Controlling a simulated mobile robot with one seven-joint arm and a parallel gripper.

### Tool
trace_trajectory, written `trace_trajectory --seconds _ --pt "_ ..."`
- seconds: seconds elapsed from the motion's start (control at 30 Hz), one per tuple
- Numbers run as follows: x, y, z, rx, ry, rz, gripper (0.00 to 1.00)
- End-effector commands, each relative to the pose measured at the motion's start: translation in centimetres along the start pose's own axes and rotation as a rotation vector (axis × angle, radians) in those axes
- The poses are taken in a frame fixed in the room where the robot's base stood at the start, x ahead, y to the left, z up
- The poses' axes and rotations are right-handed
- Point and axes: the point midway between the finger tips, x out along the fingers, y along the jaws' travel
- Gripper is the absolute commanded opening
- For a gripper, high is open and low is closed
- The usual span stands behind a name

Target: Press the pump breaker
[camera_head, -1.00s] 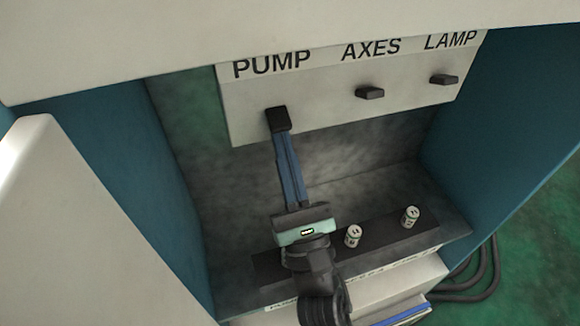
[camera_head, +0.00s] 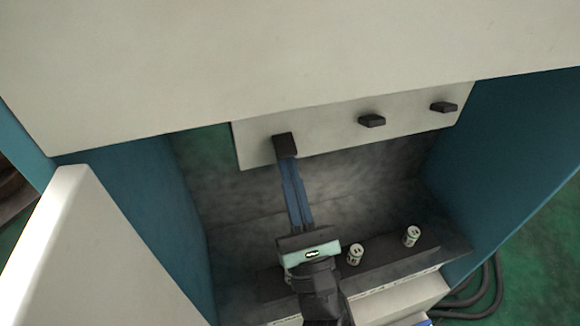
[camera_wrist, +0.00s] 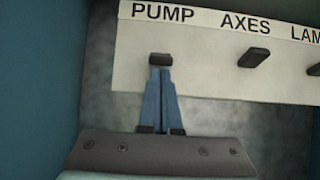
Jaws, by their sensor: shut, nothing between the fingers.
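The pump breaker (camera_wrist: 160,59) is a small dark lever on the pale panel (camera_wrist: 205,75), under the word PUMP in the wrist view. In the head view, a dark block shows at the pump position (camera_head: 284,144); I cannot tell lever from fingertip pads there. My gripper (camera_wrist: 160,70) has two blue fingers lying together, shut and empty. Their tips are at the pump breaker's lower edge, seemingly touching it. The gripper (camera_head: 289,158) reaches up to it from below in the head view.
The axes breaker (camera_head: 372,121) and lamp breaker (camera_head: 444,107) stick out further right. Teal side walls (camera_head: 505,165) and an open pale door (camera_head: 70,250) bound the cabinet. Two small cylindrical parts (camera_head: 355,254) (camera_head: 411,236) stand on the dark strip below.

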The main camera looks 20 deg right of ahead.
Motion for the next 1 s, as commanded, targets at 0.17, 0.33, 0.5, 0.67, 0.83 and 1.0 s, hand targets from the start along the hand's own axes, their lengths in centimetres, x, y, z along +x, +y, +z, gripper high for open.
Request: trace_trajectory --seconds 0.17,0.33,0.5,0.67,0.83,1.0 --pt "0.1 0.0 0.3 -0.001 0.025 0.0 0.0" --pt "0.1 0.0 0.5 -0.001 0.051 -0.001 0.0" --pt "0.0 0.0 0.7 -0.001 0.079 -0.001 0.0" --pt "0.1 0.0 0.9 -0.001 0.105 0.0 0.0" --pt "0.0 0.0 1.1 -0.001 0.135 0.0 0.0" --pt "0.0 0.0 1.2 -0.001 0.164 -0.001 0.0"
